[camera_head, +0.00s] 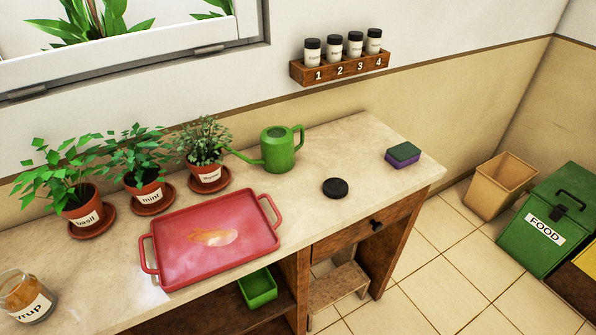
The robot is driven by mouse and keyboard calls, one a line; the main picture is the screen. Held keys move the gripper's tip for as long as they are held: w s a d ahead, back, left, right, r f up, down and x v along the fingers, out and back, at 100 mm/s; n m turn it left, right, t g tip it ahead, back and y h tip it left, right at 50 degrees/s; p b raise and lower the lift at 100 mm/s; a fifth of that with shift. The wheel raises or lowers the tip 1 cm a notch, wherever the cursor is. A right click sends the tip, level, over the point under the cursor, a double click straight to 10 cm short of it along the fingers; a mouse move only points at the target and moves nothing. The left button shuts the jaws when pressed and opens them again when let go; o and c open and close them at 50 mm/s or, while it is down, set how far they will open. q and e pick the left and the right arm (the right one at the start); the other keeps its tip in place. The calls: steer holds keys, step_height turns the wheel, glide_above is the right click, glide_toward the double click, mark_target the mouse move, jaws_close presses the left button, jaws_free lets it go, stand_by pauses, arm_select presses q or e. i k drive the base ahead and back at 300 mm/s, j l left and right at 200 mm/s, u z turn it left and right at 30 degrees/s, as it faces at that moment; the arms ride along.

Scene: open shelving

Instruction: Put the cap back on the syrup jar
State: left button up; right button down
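The syrup jar (25,296) is a glass jar with amber contents and a white label. It stands without a cap at the far left of the counter, partly cut off by the picture's left edge. A round black disc that looks like the cap (336,188) lies flat on the counter, right of the green watering can. Neither of my grippers is in view.
A red tray (211,243) with a pale spill lies between the jar and the cap. Potted herbs (146,191), a green watering can (278,150) and a sponge (403,153) stand on the counter. The wall rack (339,70) holds several shakers.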

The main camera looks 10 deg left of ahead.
mark_target(24, 296)
steer(key=u, duration=2.15)
